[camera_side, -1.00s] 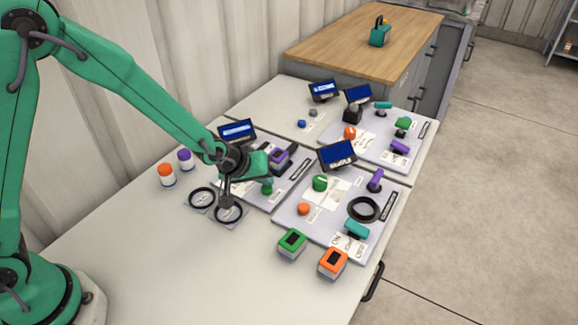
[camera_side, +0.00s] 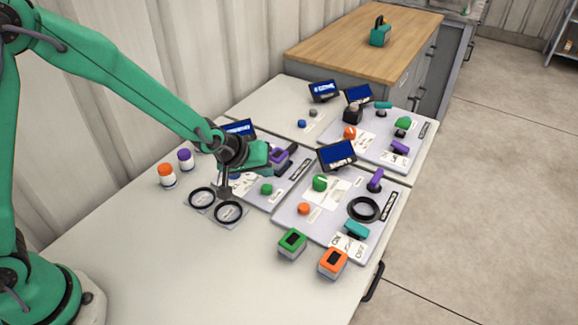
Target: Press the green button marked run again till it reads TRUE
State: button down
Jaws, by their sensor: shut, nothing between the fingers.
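A small round green button (camera_side: 266,188) sits on the grey left panel (camera_side: 262,204), and I cannot read its label. My gripper (camera_side: 224,195) is shut and empty, pointing down to the left of this button, apart from it. The gripper shows above or behind the black rings on the near edge; its height over them is hard to tell. A blue screen (camera_side: 240,128) stands behind the left panel, partly hidden by my arm, and its text is too small to read.
Orange-capped (camera_side: 167,176) and purple-capped (camera_side: 185,160) jars stand at the left. A purple part (camera_side: 279,155) sits beyond the button. An orange box (camera_side: 333,263) is near the front edge. The table's near left is clear.

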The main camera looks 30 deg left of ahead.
aim_at(262, 189)
jog(key=shift+r, duration=1.65)
jog(key=s+a+r+m+y, duration=0.1)
jog(key=s+a+r+m, duration=0.1)
jog(key=s+a+r, duration=0.75)
jog(key=s+a+r+m, duration=0.1)
jog(key=s+a+r, duration=0.1)
jog(key=s, duration=0.6)
jog(key=s+a+r+m+g+y, duration=0.1)
jog(key=s+r, duration=0.3)
jog(key=s, duration=0.4)
jog(key=shift+a+m+g, duration=0.3)
jog(key=shift+a+m, duration=0.3)
jog(key=shift+a, duration=0.25)
